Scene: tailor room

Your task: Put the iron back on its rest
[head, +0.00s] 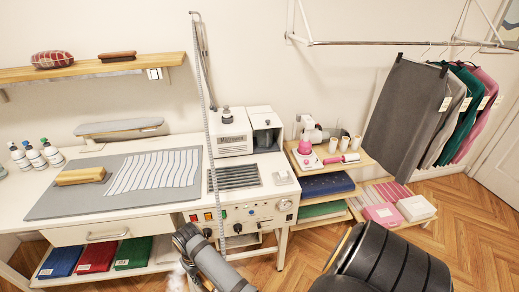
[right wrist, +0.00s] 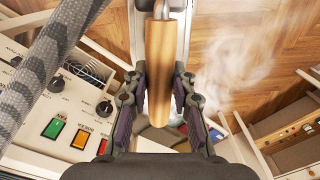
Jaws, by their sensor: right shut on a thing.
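The iron shows in the right wrist view by its wooden handle (right wrist: 160,70), with a pale metal body partly seen behind it. My right gripper (right wrist: 160,92) is shut on this handle, one finger on each side. In the head view my right gripper (head: 188,240) is low in front of the worktable's control panel, and the iron is mostly hidden there. White steam drifts beside it. A dark ribbed metal plate (head: 238,177), which looks like the iron rest, lies empty on the white worktop, above and to the right of the gripper. My left gripper is out of view.
A grey ironing mat (head: 70,204) holds striped cloth (head: 155,171) and a wooden block (head: 80,176). A steam unit (head: 232,135) stands behind the plate. A grey hose (right wrist: 45,70) hangs close by. The control panel (head: 255,215) juts below the worktop. Shelves stand right.

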